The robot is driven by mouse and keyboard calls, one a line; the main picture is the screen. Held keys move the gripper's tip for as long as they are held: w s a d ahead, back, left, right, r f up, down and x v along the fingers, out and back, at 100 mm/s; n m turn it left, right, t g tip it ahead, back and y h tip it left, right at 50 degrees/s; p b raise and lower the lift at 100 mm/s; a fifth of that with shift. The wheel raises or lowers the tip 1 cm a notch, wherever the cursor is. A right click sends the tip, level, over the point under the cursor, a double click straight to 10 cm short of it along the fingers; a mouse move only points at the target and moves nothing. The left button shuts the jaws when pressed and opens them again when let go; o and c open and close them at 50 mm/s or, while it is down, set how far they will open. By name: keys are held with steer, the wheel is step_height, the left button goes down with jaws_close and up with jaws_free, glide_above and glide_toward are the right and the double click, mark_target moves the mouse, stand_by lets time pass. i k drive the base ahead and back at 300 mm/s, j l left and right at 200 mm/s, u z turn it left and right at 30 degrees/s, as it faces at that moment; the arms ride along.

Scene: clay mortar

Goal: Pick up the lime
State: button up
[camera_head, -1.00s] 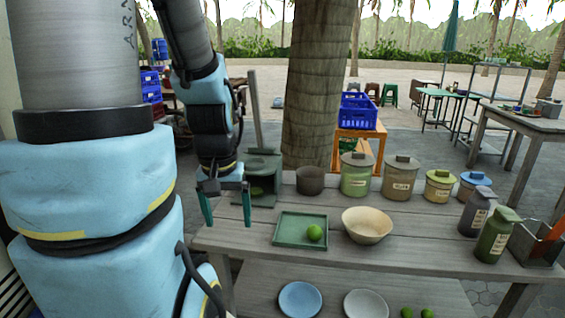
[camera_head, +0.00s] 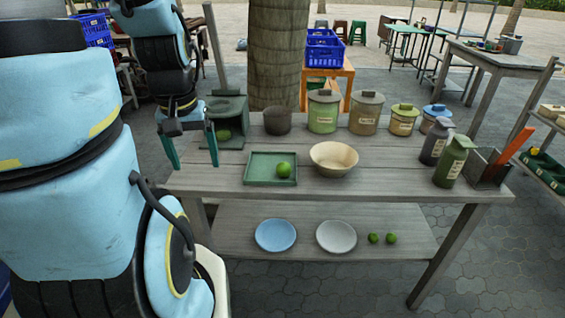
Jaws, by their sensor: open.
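A green lime (camera_head: 284,170) lies on the right part of a square green tray (camera_head: 257,180) on the wooden table's top. Another lime (camera_head: 224,134) sits in a dark green open box (camera_head: 229,108) at the table's back left. Two more limes (camera_head: 382,238) lie on the lower shelf at the right. My gripper (camera_head: 195,164) is open and empty, its teal fingers pointing down near the table's left end. It is left of the tray and in front of the green box, apart from the limes.
A cream bowl (camera_head: 334,158) stands right of the tray. Several lidded jars (camera_head: 366,113) and a dark pot (camera_head: 277,121) line the back. Blue and grey plates (camera_head: 275,235) lie on the lower shelf.

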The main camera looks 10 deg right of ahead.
mark_target(284, 168)
steer(key=l+u, duration=0.15)
steer(key=u, duration=0.7)
steer(key=k+l+u, duration=0.55)
steer(key=u, duration=0.2)
steer(key=k+l+u, duration=0.1)
steer(key=k+u, duration=0.3)
steer(key=k+l, duration=0.15)
steer(key=k, duration=0.5)
steer(key=k+l+u, duration=0.15)
steer(key=k, duration=0.5)
